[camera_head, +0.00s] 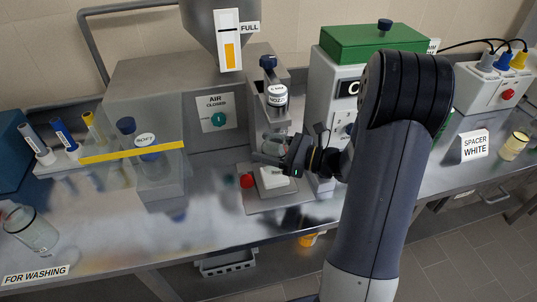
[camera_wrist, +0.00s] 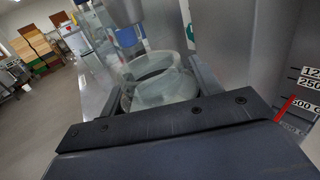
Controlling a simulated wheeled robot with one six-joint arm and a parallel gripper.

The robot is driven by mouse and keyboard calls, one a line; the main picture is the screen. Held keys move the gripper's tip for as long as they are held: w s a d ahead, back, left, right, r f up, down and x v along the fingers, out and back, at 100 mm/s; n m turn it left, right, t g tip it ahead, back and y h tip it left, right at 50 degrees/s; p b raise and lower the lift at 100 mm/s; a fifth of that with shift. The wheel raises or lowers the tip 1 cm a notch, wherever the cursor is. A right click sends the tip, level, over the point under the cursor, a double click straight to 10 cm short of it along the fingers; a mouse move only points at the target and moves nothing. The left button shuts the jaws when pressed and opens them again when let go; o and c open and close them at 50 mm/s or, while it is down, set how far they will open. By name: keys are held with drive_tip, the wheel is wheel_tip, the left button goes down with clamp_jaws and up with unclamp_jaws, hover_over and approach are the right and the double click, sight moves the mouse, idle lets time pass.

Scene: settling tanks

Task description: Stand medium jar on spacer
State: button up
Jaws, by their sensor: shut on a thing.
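My gripper (camera_head: 276,158) is shut on a clear glass jar (camera_head: 271,146), just below the nozzle. In the wrist view the jar (camera_wrist: 158,88) sits between the two fingers, with its open round mouth showing. A flat white block (camera_head: 272,178), which looks like the spacer, lies on a metal plate (camera_head: 262,199) below the jar. I cannot tell whether the jar's base touches the block, as the fingers hide part of it. The card reading SPACER WHITE (camera_head: 474,145) stands on the bench at the right.
The nozzle (camera_head: 277,96) hangs close above the jar. A red knob (camera_head: 247,180) is at the plate's left. A clear guard with a yellow strip (camera_head: 130,151) stands to the left. Another glass jar (camera_head: 32,232) is at the washing sign (camera_head: 36,273); a small yellowish jar (camera_head: 514,146) is far right.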

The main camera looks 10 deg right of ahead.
drive_tip(key=shift+f, duration=1.55)
drive_tip(key=shift+f, duration=0.2)
drive_tip(key=o, duration=1.1)
drive_tip(key=shift+c, duration=0.2)
drive_tip(key=shift+r, duration=0.15)
drive_tip(key=shift+d+r, duration=0.1)
drive_tip(key=b+v, duration=0.1)
drive_tip(key=v, duration=1.1)
